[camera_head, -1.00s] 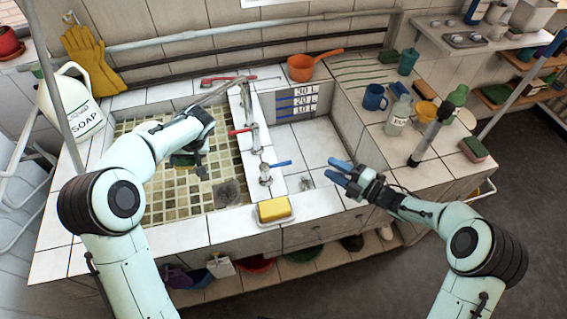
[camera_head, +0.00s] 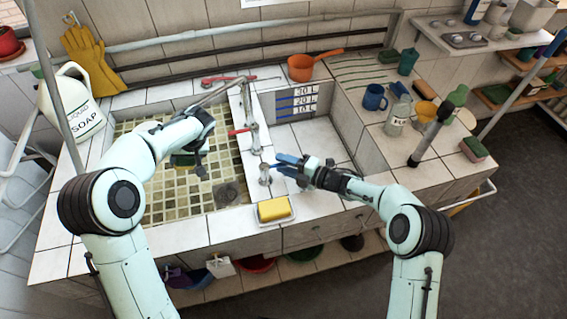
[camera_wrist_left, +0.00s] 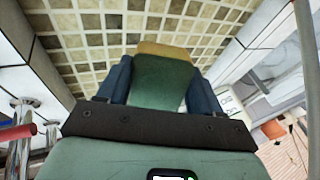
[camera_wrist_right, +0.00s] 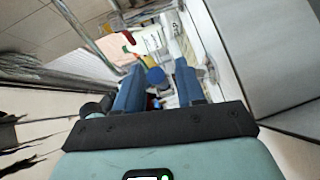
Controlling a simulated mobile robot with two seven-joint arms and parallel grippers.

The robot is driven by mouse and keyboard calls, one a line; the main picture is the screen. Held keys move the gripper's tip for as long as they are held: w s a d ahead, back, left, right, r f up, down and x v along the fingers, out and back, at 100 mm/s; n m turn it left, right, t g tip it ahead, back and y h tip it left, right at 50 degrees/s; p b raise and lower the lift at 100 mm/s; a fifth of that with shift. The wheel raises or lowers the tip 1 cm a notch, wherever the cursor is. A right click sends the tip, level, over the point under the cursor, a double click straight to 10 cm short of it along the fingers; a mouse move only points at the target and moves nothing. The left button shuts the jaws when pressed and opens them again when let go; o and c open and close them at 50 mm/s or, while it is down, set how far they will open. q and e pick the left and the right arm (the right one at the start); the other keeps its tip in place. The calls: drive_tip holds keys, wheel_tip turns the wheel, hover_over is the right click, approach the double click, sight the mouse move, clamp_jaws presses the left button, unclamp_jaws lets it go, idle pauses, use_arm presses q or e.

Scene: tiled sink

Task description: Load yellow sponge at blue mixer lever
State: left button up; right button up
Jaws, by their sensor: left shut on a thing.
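The yellow sponge (camera_head: 273,209) lies on a white dish (camera_head: 290,217) at the sink's front edge, below the blue-lever tap (camera_head: 265,174). My right gripper (camera_head: 286,164) is at this tap, just above and right of the sponge. Its blue fingers overlap the blue mixer lever, so I cannot tell lever from fingers or whether they touch. In the right wrist view its fingers (camera_wrist_right: 159,85) stand apart. My left gripper (camera_head: 190,158) is over the left tiled basin, shut on a green block with a yellowish edge (camera_wrist_left: 163,82), seen between its fingers.
A red mixer lever (camera_head: 239,131) sits farther back on the divider. The right basin (camera_head: 315,145) is empty. The right counter holds a blue mug (camera_head: 374,97), a clear bottle (camera_head: 397,116) and a green-and-pink sponge (camera_head: 474,149). A soap jug (camera_head: 75,105) stands at the left.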

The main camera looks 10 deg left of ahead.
drive_tip(key=shift+w+a, duration=0.1)
drive_tip(key=shift+a, duration=0.2)
clamp_jaws()
drive_tip(key=shift+s+d+m+t+h, duration=0.15)
drive_tip(key=shift+s+m+t+h, duration=0.3)
drive_tip(key=shift+m+t, duration=0.45)
drive_tip(key=shift+s+d+m+t+h, duration=0.15)
drive_tip(key=shift+s+m+t+h, duration=0.45)
drive_tip(key=shift+t, duration=0.5)
drive_tip(key=shift+w, duration=0.2)
